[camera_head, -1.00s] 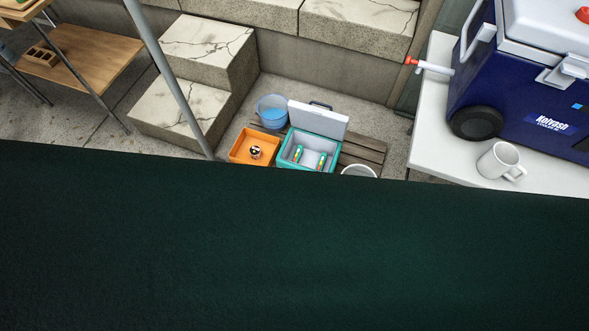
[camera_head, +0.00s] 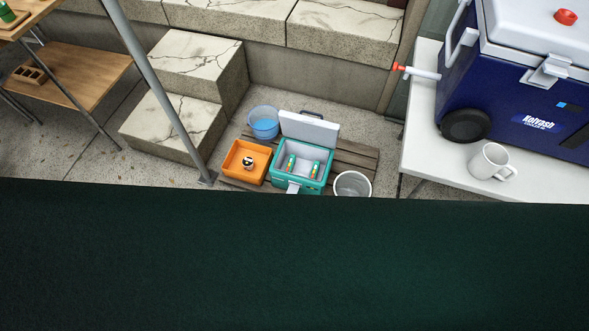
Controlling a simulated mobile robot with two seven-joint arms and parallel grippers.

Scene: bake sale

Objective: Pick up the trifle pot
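I cannot clearly make out a trifle pot in the head view. A small open teal cooler (camera_head: 302,184) stands on a low wooden pallet and holds two small green-and-orange items (camera_head: 291,163). They are too small to identify. An orange crate (camera_head: 239,174) beside it holds a small dark-and-white round item (camera_head: 248,163), also too small to identify. Neither of my grippers is in view.
A dark green surface (camera_head: 300,265) fills the lower foreground. A blue tub (camera_head: 264,123) and a white bucket (camera_head: 352,185) stand by the cooler. A grey pole (camera_head: 157,84) crosses the left. A white table (camera_head: 424,130) bears a blue cooler (camera_head: 480,90) and a mug (camera_head: 489,161).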

